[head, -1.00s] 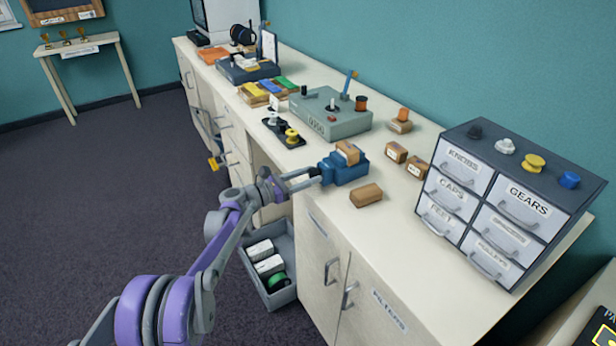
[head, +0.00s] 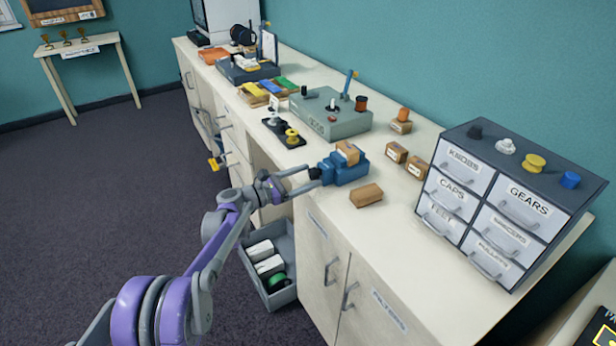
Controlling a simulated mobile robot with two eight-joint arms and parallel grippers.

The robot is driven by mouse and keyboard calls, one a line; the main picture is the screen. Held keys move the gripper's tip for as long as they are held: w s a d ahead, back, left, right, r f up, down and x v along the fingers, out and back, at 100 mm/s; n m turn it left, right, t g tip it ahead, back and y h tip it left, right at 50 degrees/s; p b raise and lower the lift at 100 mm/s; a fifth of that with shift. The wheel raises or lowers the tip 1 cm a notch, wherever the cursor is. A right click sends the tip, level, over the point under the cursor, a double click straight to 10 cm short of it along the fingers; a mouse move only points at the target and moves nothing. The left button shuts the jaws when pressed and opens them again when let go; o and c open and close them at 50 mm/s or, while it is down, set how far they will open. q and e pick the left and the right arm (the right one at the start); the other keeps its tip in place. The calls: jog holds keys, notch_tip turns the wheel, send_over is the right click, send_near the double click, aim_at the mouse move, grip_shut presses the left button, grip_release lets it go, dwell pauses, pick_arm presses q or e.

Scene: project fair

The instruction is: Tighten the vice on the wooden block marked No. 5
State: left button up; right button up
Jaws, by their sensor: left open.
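The blue vice (head: 349,173) stands on the cream worktop near its front edge. A wooden block (head: 347,151) sits in the top of the vice; its marking is too small to read. A dark knob (head: 314,173) shows at the vice's left end. My left gripper (head: 304,181) is open at that knob, its fingers pointing right towards the vice. I cannot tell whether the fingers touch the knob. My right gripper is not in view.
A plain wooden block (head: 367,195) lies just right of the vice. Labelled blocks (head: 396,152) stand behind it. A grey-green box (head: 334,115) stands further back, and a drawer cabinet (head: 509,190) stands to the right.

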pick_arm(q)
jog(key=v, duration=1)
